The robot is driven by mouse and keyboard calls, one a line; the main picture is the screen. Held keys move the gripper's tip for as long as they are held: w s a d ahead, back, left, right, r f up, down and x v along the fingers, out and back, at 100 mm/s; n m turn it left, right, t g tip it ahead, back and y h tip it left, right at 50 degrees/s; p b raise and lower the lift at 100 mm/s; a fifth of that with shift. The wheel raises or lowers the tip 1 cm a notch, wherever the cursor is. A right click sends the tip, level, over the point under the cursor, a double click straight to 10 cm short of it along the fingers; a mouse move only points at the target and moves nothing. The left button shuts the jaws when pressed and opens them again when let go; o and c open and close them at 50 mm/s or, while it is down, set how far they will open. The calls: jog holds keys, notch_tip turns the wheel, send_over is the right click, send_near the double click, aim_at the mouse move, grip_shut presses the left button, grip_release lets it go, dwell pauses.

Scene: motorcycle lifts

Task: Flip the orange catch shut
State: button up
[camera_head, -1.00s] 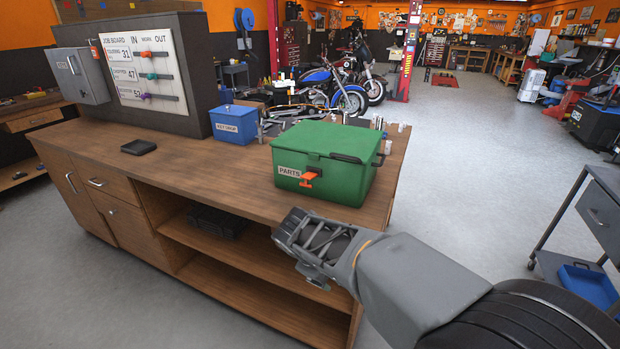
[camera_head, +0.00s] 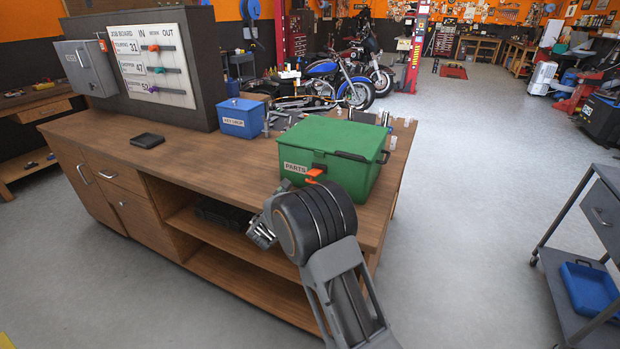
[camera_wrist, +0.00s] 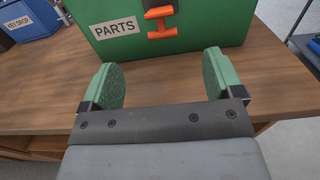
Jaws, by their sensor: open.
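The orange catch (camera_head: 316,173) is on the front of the green parts box (camera_head: 345,140), right of its PARTS label. In the wrist view the catch (camera_wrist: 159,21) shows as an orange piece with a crossbar, hanging below a dark mount on the box front (camera_wrist: 205,30). The box lid looks down; I cannot tell whether the catch is fastened. My gripper (camera_wrist: 165,85) is open and empty, with its two green-padded fingers apart. It is short of the box, with the catch ahead between the fingers. In the head view my arm hides part of the bench front, and the gripper (camera_head: 262,232) is partly hidden.
The box stands on the wooden bench (camera_head: 200,170) near its front right edge. A blue key drop box (camera_head: 240,118), a black tray (camera_head: 147,140) and small metal parts are also on it. A grey cart (camera_head: 590,250) stands at right, with open floor between.

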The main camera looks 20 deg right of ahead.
aim_at(311, 177)
jog(key=p+x, duration=0.2)
jog(key=x, duration=0.8)
jog(key=shift+c, duration=0.4)
jog(key=c, duration=0.8)
jog(key=shift+s, duration=0.1)
